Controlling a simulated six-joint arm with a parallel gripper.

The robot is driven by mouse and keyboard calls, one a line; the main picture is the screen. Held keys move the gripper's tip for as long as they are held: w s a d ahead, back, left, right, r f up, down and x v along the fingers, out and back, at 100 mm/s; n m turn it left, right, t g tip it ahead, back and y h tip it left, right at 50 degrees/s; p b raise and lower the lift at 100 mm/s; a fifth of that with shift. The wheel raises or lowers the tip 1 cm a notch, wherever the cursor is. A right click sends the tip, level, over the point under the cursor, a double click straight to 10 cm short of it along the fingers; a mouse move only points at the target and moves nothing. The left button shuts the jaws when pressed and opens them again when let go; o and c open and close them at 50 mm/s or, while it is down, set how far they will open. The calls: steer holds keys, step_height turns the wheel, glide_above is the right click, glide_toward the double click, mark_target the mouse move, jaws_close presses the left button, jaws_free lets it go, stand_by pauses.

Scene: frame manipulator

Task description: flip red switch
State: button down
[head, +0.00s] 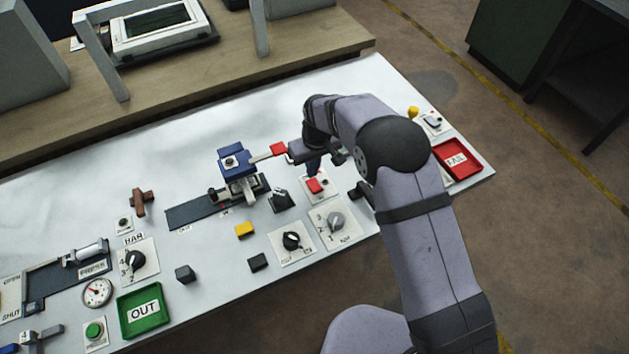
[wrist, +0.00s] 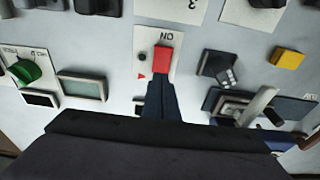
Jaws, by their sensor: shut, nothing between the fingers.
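The red switch (head: 315,185) sits on a small white plate on the panel, just below my gripper in the head view. In the wrist view the red switch (wrist: 162,60) is at the upper middle, beside an upside-down "ON" label and a small black knob. My gripper (head: 313,172) points down at the switch. In the wrist view my gripper (wrist: 163,84) is shut and empty, its tips at the switch's near edge. I cannot tell whether they touch it.
A blue clamp device (head: 233,160) with a red-tipped lever stands left of my gripper. A black angled block (head: 281,200), a grey-knobbed dial (head: 335,220) and a black-knobbed dial (head: 291,241) are close by. A red FAIL tray (head: 462,158) lies to the right.

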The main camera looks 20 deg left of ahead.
mark_target(313, 182)
steer(key=shift+r+p, duration=1.1)
steer(key=shift+r, duration=0.9)
steer(key=s+d+r+m, duration=0.2)
steer(key=s+d+r, duration=0.15)
steer(key=d, duration=0.75)
steer(key=s+d+r+m, duration=0.25)
steer(key=d+r, duration=0.25)
steer(key=d, duration=0.6)
steer(key=s+d+r+m+g+h, duration=0.1)
steer(key=s+d+m, duration=0.3)
steer(key=s+d, duration=0.8)
steer(key=s, duration=0.4)
steer(key=shift+d+r, duration=0.2)
steer(key=shift+d, duration=0.05)
steer(key=shift+m, duration=0.25)
